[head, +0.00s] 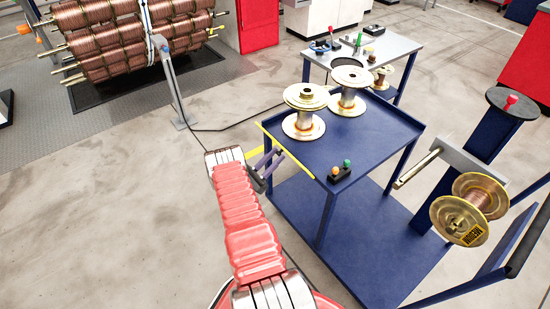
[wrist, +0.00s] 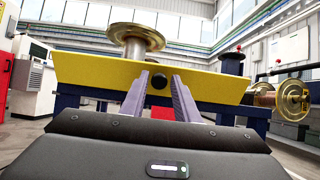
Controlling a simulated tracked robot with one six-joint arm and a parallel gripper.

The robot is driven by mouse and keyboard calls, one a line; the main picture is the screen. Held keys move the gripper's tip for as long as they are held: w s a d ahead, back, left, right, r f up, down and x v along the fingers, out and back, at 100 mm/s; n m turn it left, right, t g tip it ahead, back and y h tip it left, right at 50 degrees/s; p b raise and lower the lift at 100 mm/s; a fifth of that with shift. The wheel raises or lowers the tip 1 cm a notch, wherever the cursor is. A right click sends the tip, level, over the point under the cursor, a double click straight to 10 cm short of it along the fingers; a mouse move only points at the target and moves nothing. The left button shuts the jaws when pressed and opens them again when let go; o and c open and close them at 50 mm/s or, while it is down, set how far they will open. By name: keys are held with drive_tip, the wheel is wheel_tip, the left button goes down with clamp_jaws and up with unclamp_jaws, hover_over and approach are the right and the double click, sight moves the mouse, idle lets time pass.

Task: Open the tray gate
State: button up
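The tray gate is a yellow panel, seen edge-on along the left side of the blue tray (head: 370,137) in the head view. My gripper (head: 270,160) is just left of the gate in the head view. I cannot tell whether the tips reach past the knob.
Two pale spools (head: 303,112) (head: 350,90) stand on the tray. A small button box (head: 340,172) sits at its near corner. A copper-wound spool (head: 470,208) is on a stand to the right. A grey-topped table (head: 400,46) stands behind. The floor left of the tray is clear.

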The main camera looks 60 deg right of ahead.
drive_tip(key=shift+o, duration=1.1)
drive_tip(key=shift+r, duration=0.1)
wheel_tip(320, 180, up, 10)
drive_tip(key=shift+c, duration=0.2)
